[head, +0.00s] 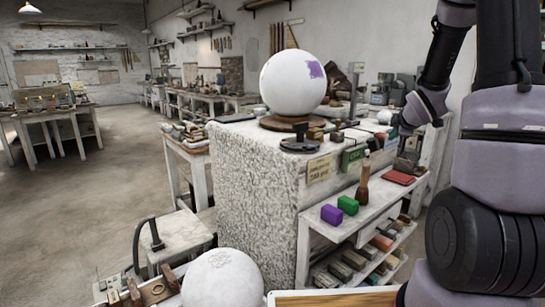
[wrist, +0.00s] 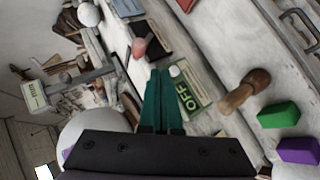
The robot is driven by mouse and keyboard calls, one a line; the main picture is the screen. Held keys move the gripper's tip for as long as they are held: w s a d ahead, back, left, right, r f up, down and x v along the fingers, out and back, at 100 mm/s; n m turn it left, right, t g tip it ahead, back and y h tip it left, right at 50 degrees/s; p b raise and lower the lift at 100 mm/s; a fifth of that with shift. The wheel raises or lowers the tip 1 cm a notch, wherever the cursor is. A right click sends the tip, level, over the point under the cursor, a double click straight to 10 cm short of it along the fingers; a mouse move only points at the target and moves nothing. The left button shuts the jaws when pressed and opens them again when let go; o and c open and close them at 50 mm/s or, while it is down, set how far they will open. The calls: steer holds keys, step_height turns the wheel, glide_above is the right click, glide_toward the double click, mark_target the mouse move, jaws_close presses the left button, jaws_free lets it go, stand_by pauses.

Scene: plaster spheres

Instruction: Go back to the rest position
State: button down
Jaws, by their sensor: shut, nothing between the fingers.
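My gripper (wrist: 161,78) shows in the wrist view as two dark green fingers pressed together, with nothing between them. It is above the plaster block's right side, near a green card marked OFF (wrist: 196,98) and a pink rounded piece (wrist: 139,48). I cannot tell whether it touches anything. In the head view my arm comes down at the upper right; the fingers are not clearly seen there. The big white sphere (head: 285,85) with a purple patch sits on a round wooden base on the block; it is partly hidden behind my gripper's body in the wrist view (wrist: 88,128).
The plaster block (head: 250,175) stands mid-view. A side shelf holds a purple block (head: 331,214), a green block (head: 348,205), a wooden-handled tool (head: 363,188) and a red flat item (head: 398,177). Another white sphere (head: 222,282) is low in front. Open floor (head: 110,190) lies left.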

steer(key=s+a+r+m+g, duration=0.2)
steer(key=s+a+r+m, duration=0.4)
steer(key=s+r+m, duration=0.4)
steer(key=s+a+r+m+g+y, duration=0.1)
steer(key=s+a+m, duration=0.3)
steer(key=s, duration=0.6)
steer(key=s+a+r+m+g+y, duration=0.1)
steer(key=s+a+r+m, duration=0.3)
steer(key=s+a, duration=0.4)
steer(key=s+y, duration=0.1)
steer(key=s, duration=0.2)
steer(key=shift+a+r, duration=0.15)
steer(key=shift+r, duration=0.05)
